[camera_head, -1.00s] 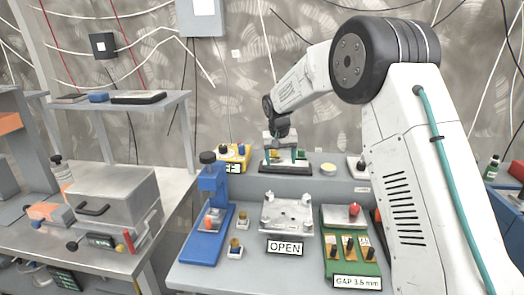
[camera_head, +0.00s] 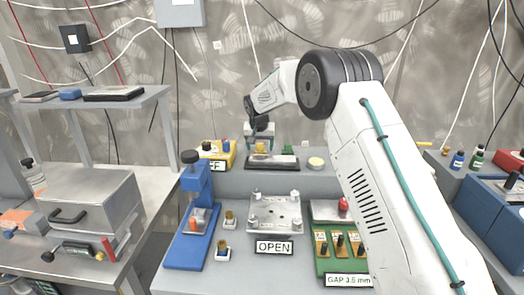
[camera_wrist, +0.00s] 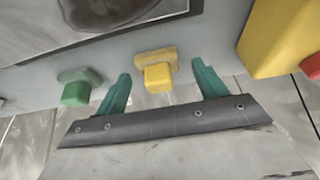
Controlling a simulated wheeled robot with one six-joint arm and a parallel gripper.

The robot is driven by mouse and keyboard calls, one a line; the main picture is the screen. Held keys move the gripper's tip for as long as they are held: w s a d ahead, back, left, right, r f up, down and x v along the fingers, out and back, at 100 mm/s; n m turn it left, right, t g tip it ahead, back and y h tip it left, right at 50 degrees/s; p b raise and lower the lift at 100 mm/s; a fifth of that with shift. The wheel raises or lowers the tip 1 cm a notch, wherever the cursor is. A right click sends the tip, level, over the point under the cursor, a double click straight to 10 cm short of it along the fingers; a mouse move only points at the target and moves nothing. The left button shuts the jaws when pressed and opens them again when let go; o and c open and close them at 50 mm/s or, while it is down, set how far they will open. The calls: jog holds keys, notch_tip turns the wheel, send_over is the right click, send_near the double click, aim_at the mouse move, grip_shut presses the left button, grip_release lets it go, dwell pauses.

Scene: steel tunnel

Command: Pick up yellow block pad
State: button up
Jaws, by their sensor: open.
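The yellow block pad (camera_head: 261,147) stands at the back of the bench, on or just behind a dark-edged tray; I cannot tell which. In the wrist view the yellow pad (camera_wrist: 157,72) has a wider base and a square block. My gripper (camera_head: 260,141) is over that tray. In the wrist view its two teal fingers (camera_wrist: 161,84) are spread apart, one on each side of the yellow pad, with nothing held. A similar green pad (camera_wrist: 76,88) lies outside the left finger; it also shows in the head view (camera_head: 287,150).
A yellow box (camera_head: 219,153) with knobs stands left of the tray (camera_head: 271,162); part of it fills the wrist view's right edge (camera_wrist: 275,35). A pale round disc (camera_head: 316,163) lies right of the tray. A blue press (camera_head: 195,215) and a metal plate fixture (camera_head: 275,214) stand in front.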

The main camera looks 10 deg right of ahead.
aim_at(261, 144)
jog(key=shift+d, duration=0.1)
jog(key=c, duration=1.1)
jog(key=shift+o, duration=0.2)
jog(key=shift+r, duration=0.1)
jog(key=shift+r, duration=0.6)
jog(key=shift+v, duration=1.2)
jog(key=s+r, duration=0.1)
jog(key=s, duration=1.4)
jog(key=shift+d, duration=0.2)
jog(key=shift+s+r, duration=0.1)
jog(key=shift+r, duration=0.05)
